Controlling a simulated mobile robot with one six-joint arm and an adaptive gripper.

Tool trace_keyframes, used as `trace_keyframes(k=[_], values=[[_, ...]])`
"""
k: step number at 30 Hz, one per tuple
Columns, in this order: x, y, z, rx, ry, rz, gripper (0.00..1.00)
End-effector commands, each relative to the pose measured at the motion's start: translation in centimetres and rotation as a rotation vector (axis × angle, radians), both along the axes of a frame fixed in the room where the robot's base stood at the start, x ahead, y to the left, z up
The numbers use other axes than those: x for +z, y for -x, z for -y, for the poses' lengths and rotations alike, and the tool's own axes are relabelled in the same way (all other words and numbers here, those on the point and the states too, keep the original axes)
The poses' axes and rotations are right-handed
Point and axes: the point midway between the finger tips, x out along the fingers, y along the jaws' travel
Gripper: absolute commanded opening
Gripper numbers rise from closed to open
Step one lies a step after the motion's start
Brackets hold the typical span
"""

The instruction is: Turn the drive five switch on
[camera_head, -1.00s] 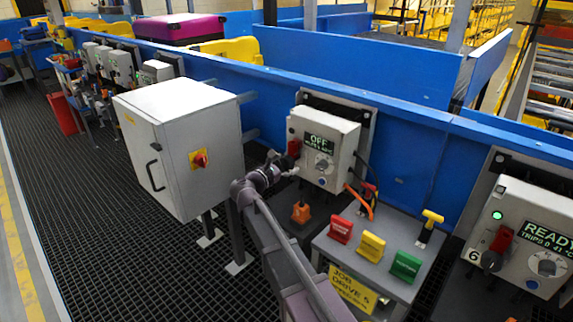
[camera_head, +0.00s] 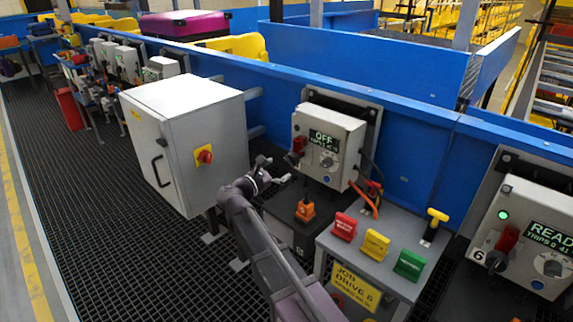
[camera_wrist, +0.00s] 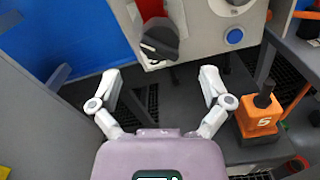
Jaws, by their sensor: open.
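A light grey drive box (camera_head: 338,131) with a display reading OFF is mounted on the blue wall, in the middle of the head view. Its red switch part (camera_head: 298,145) and black switch handle (camera_head: 291,159) are on the lower left of its front. The wrist view shows the black handle (camera_wrist: 159,40) tilted, under a red part (camera_wrist: 152,8). An orange block marked 5 (camera_wrist: 259,119) stands below the box. My gripper (camera_head: 281,170) is open and empty, below and in front of the switch. In the wrist view, the gripper (camera_wrist: 157,80) has its fingers spread, apart from the handle.
A large grey cabinet (camera_head: 168,155) with a red and yellow switch stands at left. A small table (camera_head: 385,268) with red, yellow and green blocks is at right. Another drive box marked 6, with a green light (camera_head: 525,235), reads READY. Dark grating floor lies left.

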Motion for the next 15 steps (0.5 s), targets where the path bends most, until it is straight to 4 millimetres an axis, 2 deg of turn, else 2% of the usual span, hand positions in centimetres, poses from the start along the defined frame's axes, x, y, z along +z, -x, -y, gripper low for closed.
trace_keyframes(k=[6,15], values=[[0.0,2.7,-2.1,0.002,0.0,0.0,0.98],[0.0,4.5,-3.5,0.001,0.0,0.0,0.98]])
